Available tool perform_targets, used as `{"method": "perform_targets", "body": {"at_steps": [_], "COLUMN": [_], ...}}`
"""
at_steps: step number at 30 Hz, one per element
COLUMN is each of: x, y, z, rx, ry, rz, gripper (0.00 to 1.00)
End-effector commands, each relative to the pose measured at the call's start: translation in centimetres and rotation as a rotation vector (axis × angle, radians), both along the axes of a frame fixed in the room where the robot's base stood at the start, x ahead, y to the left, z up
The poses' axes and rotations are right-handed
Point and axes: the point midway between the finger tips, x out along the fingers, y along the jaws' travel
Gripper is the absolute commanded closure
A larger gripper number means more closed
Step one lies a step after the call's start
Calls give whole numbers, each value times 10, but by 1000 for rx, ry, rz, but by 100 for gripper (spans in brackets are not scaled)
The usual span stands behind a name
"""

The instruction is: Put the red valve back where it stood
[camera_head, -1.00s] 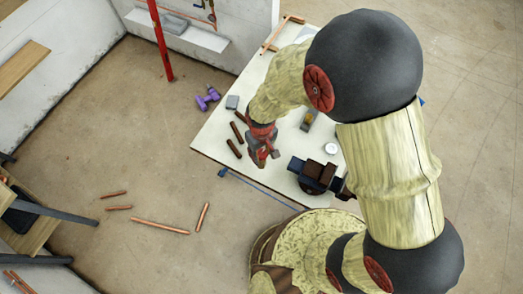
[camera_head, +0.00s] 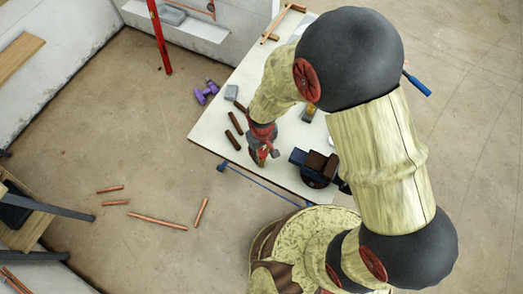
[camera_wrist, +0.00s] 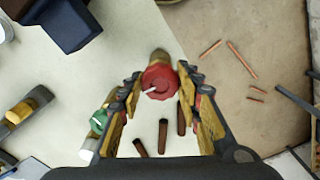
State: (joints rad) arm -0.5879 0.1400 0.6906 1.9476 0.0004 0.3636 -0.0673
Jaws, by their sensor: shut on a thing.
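The red valve (camera_wrist: 160,84) shows in the wrist view between my fingertips, with a brass end sticking out beyond it. My gripper (camera_wrist: 158,92) is shut on it, one finger on each side. In the head view my gripper (camera_head: 262,152) is over the near left part of the white table (camera_head: 215,125), pointing down. The valve is mostly hidden there by the fingers. I cannot tell whether it touches the table top. A green-topped valve (camera_wrist: 100,121) stands beside the left finger in the wrist view, partly covered by it.
Dark brown rods (camera_head: 235,122) lie left of my gripper. A dark blue vise (camera_head: 316,167) is close on its right. My arm hides much of the table.

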Motion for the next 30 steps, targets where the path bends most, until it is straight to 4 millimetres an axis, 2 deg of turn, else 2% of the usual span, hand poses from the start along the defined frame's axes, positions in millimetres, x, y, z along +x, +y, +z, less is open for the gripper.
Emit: {"method": "perform_targets", "body": {"at_steps": [7, 8, 18, 30], "x": [1, 1, 0, 0], "y": [0, 0, 0, 0], "z": [0, 0, 0, 5], "rx": [1, 1, 1, 1], "ry": [-2, -2, -1, -2], "rz": [0, 0, 0, 0], "gripper": [100, 65, 45, 44]}}
